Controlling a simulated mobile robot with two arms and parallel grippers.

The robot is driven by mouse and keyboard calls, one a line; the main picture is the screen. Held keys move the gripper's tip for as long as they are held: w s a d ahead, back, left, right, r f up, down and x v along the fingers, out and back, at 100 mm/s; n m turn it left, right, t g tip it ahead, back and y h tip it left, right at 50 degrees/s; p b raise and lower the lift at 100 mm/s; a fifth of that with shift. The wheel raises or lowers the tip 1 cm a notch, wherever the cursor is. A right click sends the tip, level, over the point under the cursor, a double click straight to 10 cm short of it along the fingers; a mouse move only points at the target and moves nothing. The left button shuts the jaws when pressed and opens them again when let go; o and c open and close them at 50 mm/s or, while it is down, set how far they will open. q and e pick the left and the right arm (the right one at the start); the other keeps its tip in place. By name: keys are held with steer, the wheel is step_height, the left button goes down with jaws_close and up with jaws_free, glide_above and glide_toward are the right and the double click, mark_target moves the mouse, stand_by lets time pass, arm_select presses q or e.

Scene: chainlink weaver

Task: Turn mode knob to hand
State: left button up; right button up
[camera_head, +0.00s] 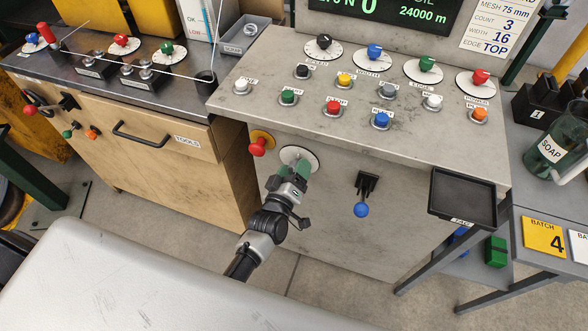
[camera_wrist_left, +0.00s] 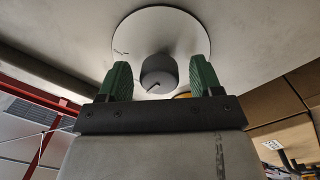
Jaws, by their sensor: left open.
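The mode knob seems to be the dark grey round knob (camera_wrist_left: 158,70) on a white dial disc (camera_wrist_left: 160,28) in the left wrist view. A short pointer line shows on its face, but the marks on the disc are too small to read. In the head view the disc (camera_head: 298,153) is on the console's front panel, and my gripper hides the knob. My left gripper (camera_head: 290,169) is open in front of it. In the left wrist view its green fingers (camera_wrist_left: 160,78) stand on either side of the knob, with a gap to each side.
A red mushroom button (camera_head: 258,147) on a yellow base is just left of the dial. A lever with a blue ball (camera_head: 361,209) hangs to its right. A black tray (camera_head: 463,199) juts out at the console's right. The sloped top (camera_head: 260,75) carries several knobs and buttons.

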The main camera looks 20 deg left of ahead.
arm_select(q)
steer(key=shift+s, duration=0.1)
steer(key=s, duration=1)
steer(key=shift+s+a+f+b, duration=0.2)
steer(key=shift+s+a+b, duration=0.1)
steer(key=shift+b, duration=0.15)
steer(key=shift+f, duration=0.1)
steer(key=s+f+m+g+h, duration=0.1)
steer(key=s+f+m+g, duration=0.35)
steer(key=f, duration=0.85)
steer(key=s+f+m+g, duration=0.2)
steer(key=s+f+g, duration=0.45)
steer(key=f, duration=0.65)
steer(key=s+a+f+m+g, duration=0.1)
steer(key=s+a+f+g, duration=0.1)
steer(key=s+f, duration=0.2)
steer(key=s+a+f+m+g+y, duration=0.1)
steer(key=s+a+f+m+g, duration=0.1)
steer(key=s, duration=0.8)
steer(key=s+a+f+m+g+y, duration=0.1)
steer(key=s+a+f+g, duration=0.1)
steer(key=s+a+f, duration=0.2)
steer(key=s+f, duration=0.2)
steer(key=s, duration=0.2)
